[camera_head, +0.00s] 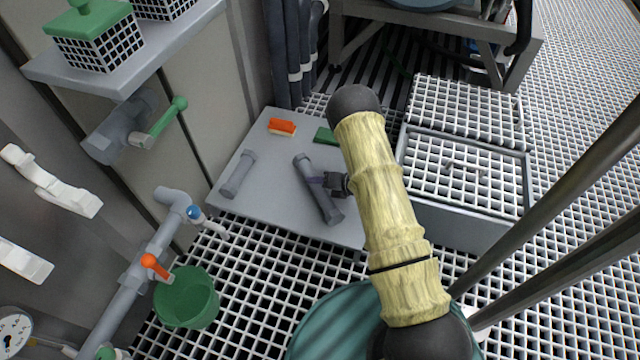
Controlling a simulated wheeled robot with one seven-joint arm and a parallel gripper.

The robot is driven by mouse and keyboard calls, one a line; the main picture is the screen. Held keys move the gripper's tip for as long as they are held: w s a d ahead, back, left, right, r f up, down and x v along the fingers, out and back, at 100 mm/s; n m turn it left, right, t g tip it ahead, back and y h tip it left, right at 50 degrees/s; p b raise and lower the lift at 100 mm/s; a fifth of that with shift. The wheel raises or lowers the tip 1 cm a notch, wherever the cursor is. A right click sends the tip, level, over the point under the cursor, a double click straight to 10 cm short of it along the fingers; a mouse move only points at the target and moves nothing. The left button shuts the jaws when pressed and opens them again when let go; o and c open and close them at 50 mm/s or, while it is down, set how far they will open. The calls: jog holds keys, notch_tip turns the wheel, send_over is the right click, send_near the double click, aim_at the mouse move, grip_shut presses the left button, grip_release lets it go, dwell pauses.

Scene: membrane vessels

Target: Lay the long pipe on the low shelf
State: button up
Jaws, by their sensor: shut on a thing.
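The long grey pipe (326,204) lies slanting over the low grey shelf (262,190), from upper left to lower right. My gripper (320,182) comes in from the right and is shut on the pipe near its middle. The whole pipe is within the shelf's outline. I cannot tell whether it touches the shelf surface or is held just above it. My yellow-sleeved arm hides the shelf's right part.
A shorter grey pipe (238,174) lies on the shelf at left. An orange sponge (282,127) and a green pad (325,135) lie toward its back. A grated box (455,225) stands at right. A green bucket (187,298) stands at lower left.

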jog(key=shift+f, duration=0.3)
jog(key=shift+f, duration=0.3)
jog(key=o, duration=1)
jog(key=shift+o, duration=0.6)
jog(key=shift+d, duration=0.1)
jog(key=shift+r, duration=0.1)
